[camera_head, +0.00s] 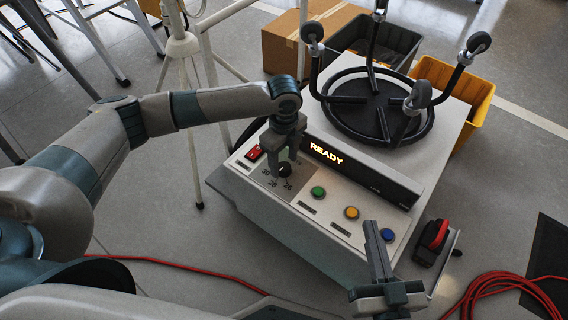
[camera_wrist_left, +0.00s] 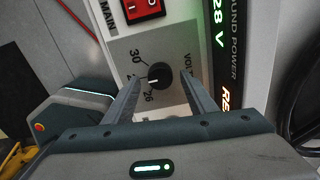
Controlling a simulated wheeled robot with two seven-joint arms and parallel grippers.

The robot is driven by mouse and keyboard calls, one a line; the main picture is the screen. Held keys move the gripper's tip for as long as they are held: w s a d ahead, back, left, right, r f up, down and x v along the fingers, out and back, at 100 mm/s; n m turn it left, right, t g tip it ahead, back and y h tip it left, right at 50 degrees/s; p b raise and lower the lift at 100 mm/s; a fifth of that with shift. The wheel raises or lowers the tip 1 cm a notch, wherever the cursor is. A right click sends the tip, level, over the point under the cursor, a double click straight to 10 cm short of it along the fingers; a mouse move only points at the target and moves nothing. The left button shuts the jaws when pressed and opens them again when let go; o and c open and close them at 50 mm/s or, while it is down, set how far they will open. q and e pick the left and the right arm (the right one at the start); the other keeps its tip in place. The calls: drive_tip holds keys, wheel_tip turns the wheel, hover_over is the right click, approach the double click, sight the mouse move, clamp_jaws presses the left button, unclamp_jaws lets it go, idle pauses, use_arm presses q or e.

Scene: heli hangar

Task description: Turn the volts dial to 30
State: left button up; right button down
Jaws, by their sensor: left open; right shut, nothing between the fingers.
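The volts dial (camera_wrist_left: 160,75) is a round black knob on the light panel of a grey power unit (camera_head: 331,243). Its white mark points left in the left wrist view, between the printed 30 and 26, at a label partly hidden by a finger. The display (camera_wrist_left: 219,28) reads 28 V. My left gripper (camera_wrist_left: 160,84) is open, with one finger on either side of the dial and visible gaps to it. In the head view my left gripper (camera_head: 284,158) hangs over the dial (camera_head: 284,170). My right gripper (camera_head: 371,226) is shut and empty near the panel's right front.
A red main switch (camera_head: 254,153) sits left of the dial; green (camera_head: 318,192), yellow (camera_head: 351,213) and blue (camera_head: 387,235) buttons sit to its right. A black wheeled stool base (camera_head: 374,110) lies on top of the unit. A red cable (camera_head: 190,268) crosses the floor.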

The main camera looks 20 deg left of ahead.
use_arm(q)
drive_tip(key=shift+f, duration=0.55)
use_arm(e)
drive_tip(key=shift+a+r+t, duration=0.1)
drive_tip(key=shift+r+t, duration=0.2)
drive_tip(key=shift+r, duration=0.2)
use_arm(q)
drive_tip(key=shift+c, duration=0.2)
drive_tip(key=c, duration=1)
use_arm(e)
drive_tip(key=shift+f, duration=0.1)
